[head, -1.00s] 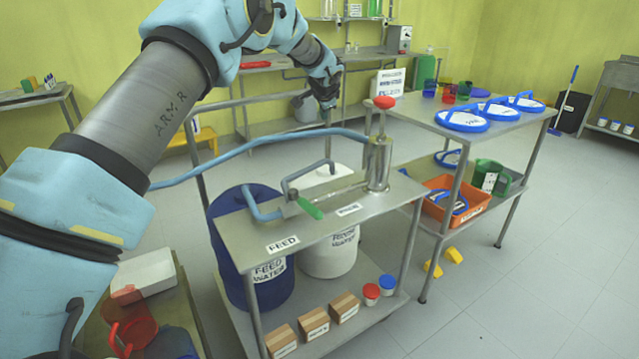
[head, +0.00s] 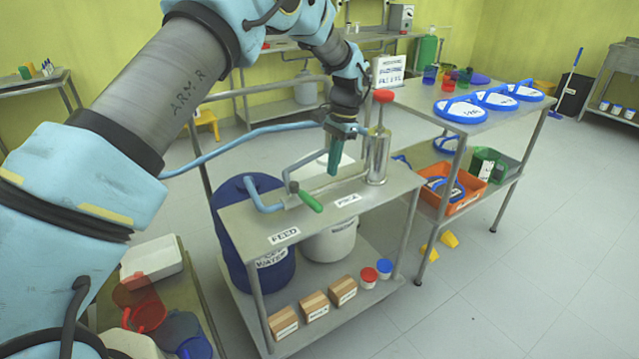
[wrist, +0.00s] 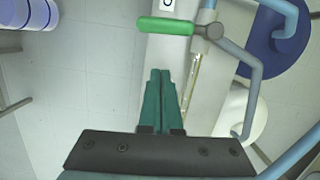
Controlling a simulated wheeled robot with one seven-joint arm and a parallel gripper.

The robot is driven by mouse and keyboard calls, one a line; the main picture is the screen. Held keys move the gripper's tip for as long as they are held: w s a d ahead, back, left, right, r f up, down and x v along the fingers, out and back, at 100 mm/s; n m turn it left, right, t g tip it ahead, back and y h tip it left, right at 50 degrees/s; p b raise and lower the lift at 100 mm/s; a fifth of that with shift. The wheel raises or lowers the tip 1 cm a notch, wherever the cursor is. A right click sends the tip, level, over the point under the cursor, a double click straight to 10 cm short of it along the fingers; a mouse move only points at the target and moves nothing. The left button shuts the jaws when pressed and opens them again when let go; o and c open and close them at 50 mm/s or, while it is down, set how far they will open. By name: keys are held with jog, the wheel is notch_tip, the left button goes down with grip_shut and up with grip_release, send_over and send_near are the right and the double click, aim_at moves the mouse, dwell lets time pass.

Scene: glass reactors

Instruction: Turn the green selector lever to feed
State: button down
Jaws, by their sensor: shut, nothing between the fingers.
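The green selector lever (head: 311,201) sits on top of the steel stand (head: 390,188). Its grip points from the pivot toward the stand's front edge, between the FEED label (head: 284,235) and a second label (head: 347,200) on the right. My gripper (head: 334,172) has green fingers that are shut and empty. It hangs above the stand, behind and slightly right of the lever, apart from it. In the wrist view the fingertips (wrist: 160,72) point toward the lever (wrist: 165,26), with a gap between them.
A steel pump cylinder with a red knob (head: 383,96) stands close right of my gripper. Bent blue-grey pipes and a hose (head: 250,135) run around the lever. The stand's front edge is clear.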

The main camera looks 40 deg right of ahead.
aim_at(305, 197)
jog(key=a+f+p, duration=0.2)
jog(key=a+f, duration=0.2)
jog(key=f, duration=0.1)
jog(key=shift+a, duration=0.15)
jog(key=shift+f, duration=0.1)
